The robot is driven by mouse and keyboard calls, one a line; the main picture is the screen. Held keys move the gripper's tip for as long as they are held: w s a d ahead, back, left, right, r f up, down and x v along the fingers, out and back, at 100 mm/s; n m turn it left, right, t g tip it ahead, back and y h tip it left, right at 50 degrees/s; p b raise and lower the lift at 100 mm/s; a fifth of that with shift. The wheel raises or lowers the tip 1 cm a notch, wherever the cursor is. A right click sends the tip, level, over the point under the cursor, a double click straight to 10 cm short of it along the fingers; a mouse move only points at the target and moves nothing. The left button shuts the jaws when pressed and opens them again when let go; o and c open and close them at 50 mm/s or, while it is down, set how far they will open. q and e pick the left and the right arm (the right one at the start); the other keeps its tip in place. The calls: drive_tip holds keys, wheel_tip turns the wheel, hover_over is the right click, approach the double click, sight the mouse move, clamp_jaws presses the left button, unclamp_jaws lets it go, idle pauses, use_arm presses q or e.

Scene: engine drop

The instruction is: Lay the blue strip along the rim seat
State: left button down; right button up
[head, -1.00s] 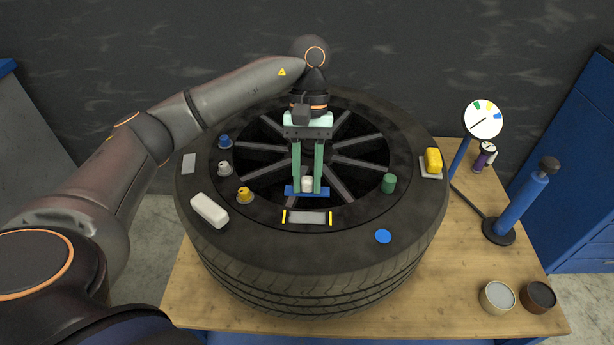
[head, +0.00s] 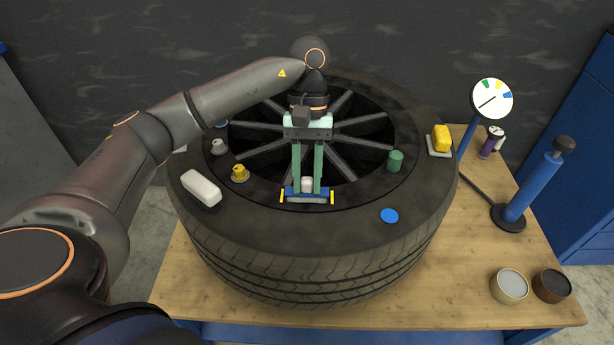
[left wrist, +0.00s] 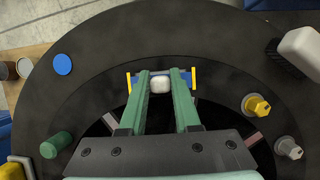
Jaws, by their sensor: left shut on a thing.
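The blue strip (head: 290,191) has a white knob (head: 307,185) at its middle, which also shows in the left wrist view (left wrist: 160,85). My left gripper (head: 307,189) points down with its green fingers shut on this knob. The rim seat (head: 307,200) is a grey bar between two yellow end marks on the near side of the tyre (head: 330,235). In the head view the strip lies over the seat's far part, roughly parallel to it and between the marks. I cannot tell whether it touches the seat. My right gripper is not in view.
On the tyre are a white block (head: 201,188), a yellow knob (head: 239,173), a grey knob (head: 218,147), a green cylinder (head: 395,161), a blue disc (head: 390,216) and a yellow block (head: 442,138). A gauge (head: 491,98), blue pump (head: 532,190) and two tins stand right.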

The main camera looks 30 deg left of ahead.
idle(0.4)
use_arm(q)
drive_tip(key=shift+f+b, duration=0.35)
idle(0.5)
idle(0.3)
drive_tip(key=c, duration=0.5)
unclamp_jaws()
drive_tip(key=shift+c, duration=0.2)
